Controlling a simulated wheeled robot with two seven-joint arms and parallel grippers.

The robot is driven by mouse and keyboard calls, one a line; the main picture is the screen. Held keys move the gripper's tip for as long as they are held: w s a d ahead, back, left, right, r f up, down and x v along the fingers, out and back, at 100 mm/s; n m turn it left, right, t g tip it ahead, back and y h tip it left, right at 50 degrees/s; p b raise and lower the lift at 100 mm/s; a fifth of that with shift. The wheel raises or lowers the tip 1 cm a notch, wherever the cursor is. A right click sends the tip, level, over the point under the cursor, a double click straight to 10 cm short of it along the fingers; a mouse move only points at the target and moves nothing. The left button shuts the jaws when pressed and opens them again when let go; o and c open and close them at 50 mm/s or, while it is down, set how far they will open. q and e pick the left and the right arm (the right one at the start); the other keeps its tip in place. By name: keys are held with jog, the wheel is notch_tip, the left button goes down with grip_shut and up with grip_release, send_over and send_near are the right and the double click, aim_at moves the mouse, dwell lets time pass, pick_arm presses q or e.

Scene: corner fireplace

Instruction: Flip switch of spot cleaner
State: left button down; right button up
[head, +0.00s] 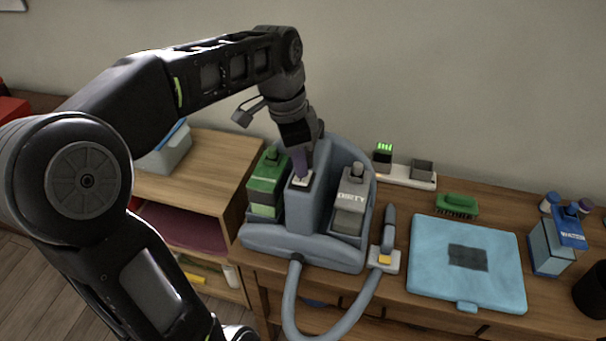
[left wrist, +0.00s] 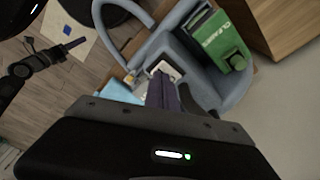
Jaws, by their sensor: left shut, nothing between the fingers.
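The spot cleaner (head: 308,250) is a blue-grey machine on the wooden table, with a green tank at its left and a grey tank marked DIRTY at its right. Its switch (head: 301,179) is a white piece on top of the middle column. My left gripper (head: 300,172) points down from above with its fingers shut and empty, the tips at or just over the switch. In the left wrist view the shut fingers (left wrist: 163,92) reach toward the pale switch plate (left wrist: 165,70); contact cannot be made out.
A hose (head: 290,305) loops from the cleaner's front to a nozzle (head: 387,240) at its right. A wooden shelf (head: 215,150) is at left; the wall is behind.

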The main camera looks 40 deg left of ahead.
pick_arm(q)
jog(key=shift+f+b, duration=0.65)
jog(key=shift+f, duration=0.2)
dwell(0.7)
jog(key=shift+r+p, duration=2.9)
jog(key=shift+r, duration=0.7)
